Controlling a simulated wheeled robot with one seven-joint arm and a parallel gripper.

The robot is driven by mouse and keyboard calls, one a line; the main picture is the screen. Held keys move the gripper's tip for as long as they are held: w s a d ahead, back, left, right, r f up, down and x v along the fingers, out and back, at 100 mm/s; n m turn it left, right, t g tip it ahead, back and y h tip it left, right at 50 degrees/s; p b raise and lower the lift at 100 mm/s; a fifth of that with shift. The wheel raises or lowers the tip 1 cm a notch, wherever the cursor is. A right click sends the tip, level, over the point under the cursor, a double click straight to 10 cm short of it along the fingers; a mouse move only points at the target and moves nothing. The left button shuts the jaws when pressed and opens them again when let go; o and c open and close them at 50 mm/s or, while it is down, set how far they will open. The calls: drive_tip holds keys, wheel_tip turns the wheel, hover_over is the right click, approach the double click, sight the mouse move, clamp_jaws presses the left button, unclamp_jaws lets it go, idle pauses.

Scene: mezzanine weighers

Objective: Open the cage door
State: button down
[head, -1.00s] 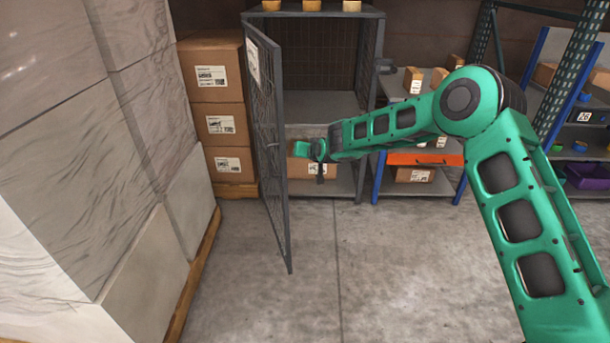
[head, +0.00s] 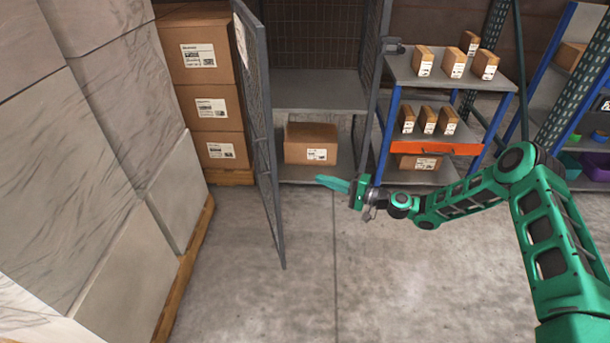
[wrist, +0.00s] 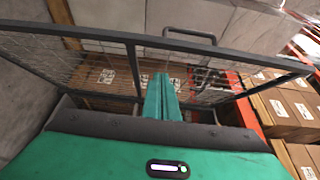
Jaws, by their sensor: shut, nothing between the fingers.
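The cage door (head: 258,130), a grey frame with wire mesh, stands swung out from the left side of the grey cage (head: 318,98), so the cage front is open. In the wrist view the door's frame (wrist: 110,36) crosses the picture, with a bar handle (wrist: 192,34) on it beyond my fingers. My gripper (head: 334,184) is shut and empty, to the right of the door and apart from it in the head view. The shut green fingers (wrist: 161,97) point toward the door in the wrist view.
A cardboard box (head: 311,143) sits on the cage's lower shelf. Stacked boxes (head: 209,110) and a wrapped pallet load (head: 120,150) stand left of the door. A shelf rack with an orange beam (head: 422,149) is on the right. Floor in front is clear.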

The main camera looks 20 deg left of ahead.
drive_tip(key=a, duration=1.2)
drive_tip(key=shift+s+a, duration=0.25)
drive_tip(key=shift+a, duration=0.15)
drive_tip(key=shift+a, duration=0.1)
